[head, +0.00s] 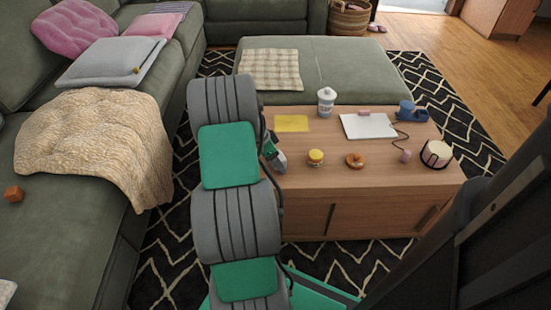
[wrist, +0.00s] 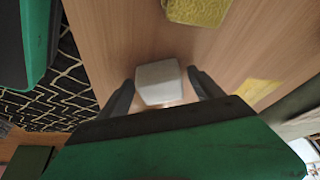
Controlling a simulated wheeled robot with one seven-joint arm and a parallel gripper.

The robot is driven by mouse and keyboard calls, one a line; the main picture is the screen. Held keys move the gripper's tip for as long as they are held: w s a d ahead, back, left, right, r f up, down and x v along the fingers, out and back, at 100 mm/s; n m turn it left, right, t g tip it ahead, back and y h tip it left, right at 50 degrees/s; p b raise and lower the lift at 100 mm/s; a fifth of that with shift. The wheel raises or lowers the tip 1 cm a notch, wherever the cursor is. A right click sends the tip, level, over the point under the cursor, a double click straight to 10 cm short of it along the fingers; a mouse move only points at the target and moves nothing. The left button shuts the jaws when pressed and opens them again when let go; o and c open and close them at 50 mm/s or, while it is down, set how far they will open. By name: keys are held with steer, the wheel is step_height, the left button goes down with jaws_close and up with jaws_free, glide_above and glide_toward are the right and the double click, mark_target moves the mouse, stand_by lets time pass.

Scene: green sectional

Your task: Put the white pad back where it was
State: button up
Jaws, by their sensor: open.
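A small white block-shaped pad (wrist: 158,80) with rounded edges lies between the fingertips in the wrist view, over the wooden tabletop. I cannot tell whether it touches the fingers or the wood. My gripper (wrist: 161,86) is open, with one dark finger on each side of the pad. In the head view my gripper (head: 273,150) is at the left edge of the coffee table (head: 375,182), largely hidden by my arm; a pale patch shows beside it. A flat white sheet or notepad (head: 360,130) with a pink piece on it lies farther back on the table.
A yellow sheet (head: 291,123) lies behind my gripper. A yellow item (head: 316,158) and a donut-like ring (head: 355,160) are to its right. The table's front strip is clear.

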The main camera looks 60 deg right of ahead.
steer(key=shift+r, duration=0.35)
steer(key=p+v, duration=0.4)
steer(key=v, duration=0.8)
steer(key=w+a+r+n+t, duration=0.1)
steer(key=w+a+r+n, duration=0.1)
steer(key=w+a+n, duration=0.3)
steer(key=w+a+r+n+t, duration=0.1)
steer(key=w+a+r+n, duration=0.1)
steer(key=a, duration=0.6)
steer(key=w+a+r+n+t, duration=0.1)
steer(key=w+a+r+n, duration=0.25)
steer(key=a, duration=0.25)
steer(key=s+a+n+t+y, duration=0.1)
steer(key=s+a+n, duration=0.1)
steer(key=a+n, duration=0.6)
steer(key=s+a+n+t+y, duration=0.1)
steer(key=a+n, duration=0.6)
steer(key=a, duration=1.1)
steer(key=shift+s+r+n+y, duration=0.45)
steer(key=shift+s+y, duration=0.35)
steer(key=shift+s, duration=0.45)
